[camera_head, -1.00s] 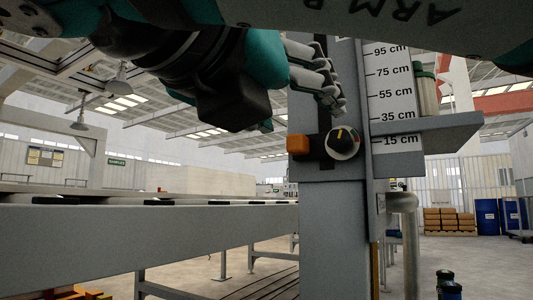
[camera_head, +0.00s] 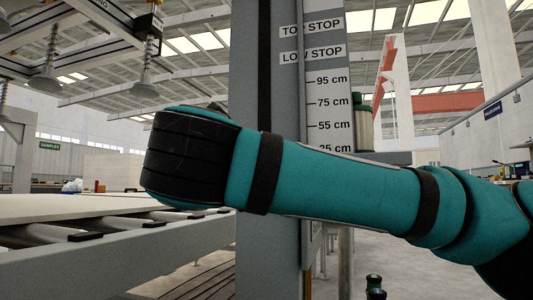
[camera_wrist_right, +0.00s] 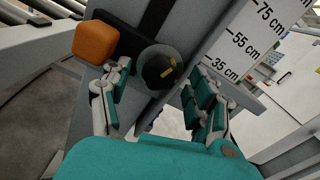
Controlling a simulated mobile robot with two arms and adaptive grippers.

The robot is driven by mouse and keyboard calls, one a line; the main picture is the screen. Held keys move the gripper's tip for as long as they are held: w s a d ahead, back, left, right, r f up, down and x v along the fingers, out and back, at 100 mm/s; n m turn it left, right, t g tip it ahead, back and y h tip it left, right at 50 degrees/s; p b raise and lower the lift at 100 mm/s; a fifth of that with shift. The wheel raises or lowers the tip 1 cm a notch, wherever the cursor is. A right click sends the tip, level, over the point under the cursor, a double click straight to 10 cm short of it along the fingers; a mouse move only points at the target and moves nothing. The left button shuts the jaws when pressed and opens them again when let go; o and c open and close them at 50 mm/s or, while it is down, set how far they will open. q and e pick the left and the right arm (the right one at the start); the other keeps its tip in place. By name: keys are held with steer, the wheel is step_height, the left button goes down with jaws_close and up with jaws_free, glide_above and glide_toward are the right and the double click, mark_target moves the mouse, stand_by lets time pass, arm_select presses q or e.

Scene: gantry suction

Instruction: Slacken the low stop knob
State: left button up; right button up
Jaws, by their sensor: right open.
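A round black knob (camera_wrist_right: 166,72) with a yellow mark and a grey rim sits on the grey post, beside an orange block (camera_wrist_right: 96,42), in the right wrist view. No label shows on it there. My right gripper (camera_wrist_right: 156,78) is open, with one finger to the left of the knob and one to its right. I cannot tell whether either finger touches it. In the head view a LOW STOP label (camera_head: 313,54) is on the post, below a TOP STOP label (camera_head: 311,25). My teal arm crosses the post there and hides the knob. My left gripper is out of view.
A centimetre scale (camera_head: 331,102) runs down the post (camera_head: 265,80), and also shows in the right wrist view (camera_wrist_right: 245,38). A roller conveyor (camera_head: 150,228) lies to the left. Suction cups (camera_head: 144,88) hang from a frame at upper left.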

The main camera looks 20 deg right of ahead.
steer(key=shift+w+d, duration=0.15)
steer(key=shift+w, duration=0.1)
steer(key=shift+c, duration=0.2)
steer(key=c, duration=1.1)
steer(key=shift+n, duration=0.4)
steer(key=shift+n+p, duration=1.4)
steer(key=shift+n, duration=1.7)
